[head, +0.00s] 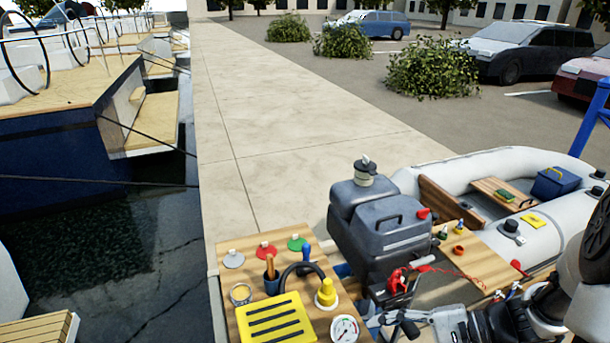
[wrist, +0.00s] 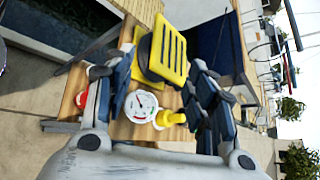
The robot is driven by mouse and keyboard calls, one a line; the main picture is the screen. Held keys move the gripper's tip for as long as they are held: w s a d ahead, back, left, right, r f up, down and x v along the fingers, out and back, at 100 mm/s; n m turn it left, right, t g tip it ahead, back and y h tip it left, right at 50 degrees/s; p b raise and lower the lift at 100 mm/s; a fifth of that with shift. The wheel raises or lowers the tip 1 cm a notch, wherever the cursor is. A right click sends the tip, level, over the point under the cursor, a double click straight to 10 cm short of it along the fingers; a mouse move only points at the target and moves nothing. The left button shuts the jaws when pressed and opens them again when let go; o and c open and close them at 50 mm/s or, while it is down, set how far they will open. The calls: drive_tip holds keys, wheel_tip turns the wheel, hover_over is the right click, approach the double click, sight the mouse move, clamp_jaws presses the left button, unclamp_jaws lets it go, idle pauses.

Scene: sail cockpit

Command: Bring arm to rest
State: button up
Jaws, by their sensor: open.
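My gripper (head: 393,322) is at the lower right of the head view, just right of the wooden board (head: 293,249). In the wrist view my gripper (wrist: 163,72) has its two dark fingers spread wide. No object is held in it. Between the fingers, beyond them, show a white round gauge (wrist: 140,106), a yellow slotted box (wrist: 168,54) and a yellow fitting (wrist: 167,118). My arm reaches in from the lower right and its links hide part of the boat's near side.
The board carries the yellow slotted box (head: 275,323), yellow fitting (head: 325,294), gauge (head: 344,328) and several coloured discs. A dark outboard motor (head: 378,228) stands close behind my gripper. A grey inflatable boat (head: 500,163) lies right. Open pavement (head: 255,140) and dark water (head: 80,250) lie beyond.

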drive_tip(key=s+a+r+n+t+h, duration=0.1)
drive_tip(key=s+r+n+t+h, duration=0.1)
drive_tip(key=s+r+n+h, duration=0.8)
wheel_tip(320, 180, up, 4)
drive_tip(key=shift+s+a+f+n+t+h, duration=0.35)
drive_tip(key=shift+s+h, duration=0.4)
drive_tip(key=shift+h, duration=0.45)
drive_tip(key=shift+r, duration=0.1)
drive_tip(key=shift+c, duration=0.6)
